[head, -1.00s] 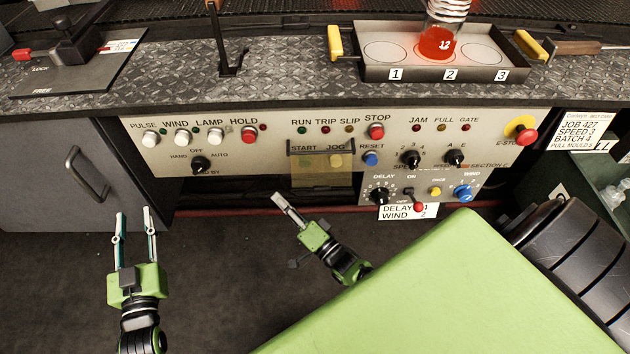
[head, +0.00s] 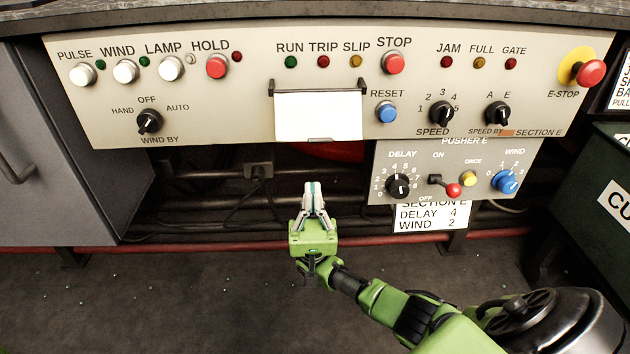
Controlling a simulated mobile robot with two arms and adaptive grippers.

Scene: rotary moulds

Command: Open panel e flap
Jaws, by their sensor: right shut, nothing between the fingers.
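The flap (head: 318,116) is a pale, nearly white plate on the control panel (head: 212,112), below the RUN, TRIP and SLIP lamps. A dark hinge bar runs along its top, with short dark arms at the corners. Its lower edge reaches about the panel's bottom edge, with a small dark lip there. No buttons or labels show through it. My right gripper (head: 314,188) is below the flap, pointing up, its fingers together and empty. A gap shows between its tips and the flap's lower edge in the picture. My left gripper is out of view.
The blue RESET button (head: 386,112) and red STOP button (head: 394,63) are right of the flap. The pusher E box (head: 420,160) hangs lower right, with knobs and a red-tipped lever (head: 453,190). A socket with cable (head: 258,171) and dark rails lie behind my gripper.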

